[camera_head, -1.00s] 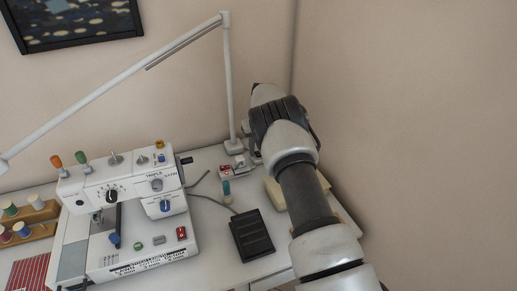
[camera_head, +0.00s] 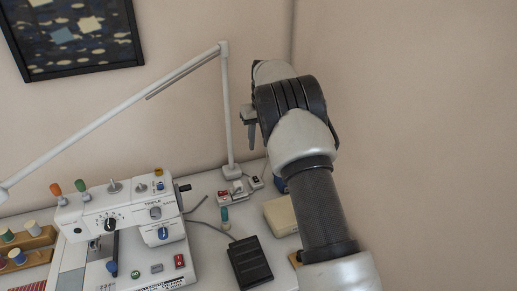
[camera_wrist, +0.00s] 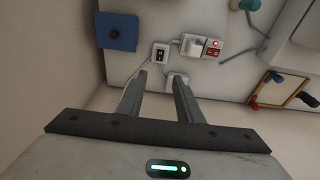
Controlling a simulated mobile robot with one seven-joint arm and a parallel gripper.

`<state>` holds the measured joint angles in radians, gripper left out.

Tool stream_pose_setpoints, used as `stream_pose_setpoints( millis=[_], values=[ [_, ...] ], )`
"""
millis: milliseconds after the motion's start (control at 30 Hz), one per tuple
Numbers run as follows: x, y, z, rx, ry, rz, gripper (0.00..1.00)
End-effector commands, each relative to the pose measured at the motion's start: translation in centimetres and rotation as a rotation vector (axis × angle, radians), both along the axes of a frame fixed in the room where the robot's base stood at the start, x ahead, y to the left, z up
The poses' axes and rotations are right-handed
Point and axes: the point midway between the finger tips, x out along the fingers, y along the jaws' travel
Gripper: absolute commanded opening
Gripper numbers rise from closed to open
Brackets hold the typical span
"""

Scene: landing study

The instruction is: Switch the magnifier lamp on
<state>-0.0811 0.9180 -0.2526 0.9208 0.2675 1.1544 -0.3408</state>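The magnifier lamp's long white arm (camera_head: 120,118) reaches from its post (camera_head: 228,115) down to the left; its head is mostly cut off at the left edge. A small white box with a black rocker switch (camera_head: 255,182) lies near the lamp's foot. In the wrist view this switch box (camera_wrist: 160,53) sits just beyond my fingertips, with a cord running from it. My gripper (camera_wrist: 160,76) is open and empty, apart from the box. In the head view my gripper (camera_head: 250,135) hangs above the table, partly hidden by my wrist. The rocker's position is too small to tell.
A power strip with a lit red switch (camera_wrist: 213,46) and a white plug (camera_wrist: 190,45) lies beside the box. A blue block with a black knob (camera_wrist: 117,31) is on the other side. A sewing machine (camera_head: 115,225), black pedal (camera_head: 249,262) and cream box (camera_head: 280,215) stand nearby.

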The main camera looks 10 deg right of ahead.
Motion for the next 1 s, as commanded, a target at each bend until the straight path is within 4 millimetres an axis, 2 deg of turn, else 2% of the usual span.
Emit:
stream_pose_setpoints(
  millis=[300, 400, 467, 567, 733, 900, 1000],
  values=[
    [-0.1, 0.0, 0.3, 0.0, 0.001, 0.0, 0.33],
    [-0.1, 0.1, 0.2, -0.002, 0.002, -0.008, 0.46],
    [-0.1, 0.3, 0.0, -0.006, 0.004, -0.037, 0.46],
    [-0.2, 1.2, -0.5, -0.023, 0.01, -0.148, 0.46],
    [-0.5, 3.4, -1.5, -0.072, -0.012, -0.489, 0.46],
    [-0.8, 5.5, -1.6, -0.099, -0.091, -0.841, 0.46],
    [-0.9, 6.4, -1.3, -0.1, -0.144, -0.996, 0.46]
  ],
)
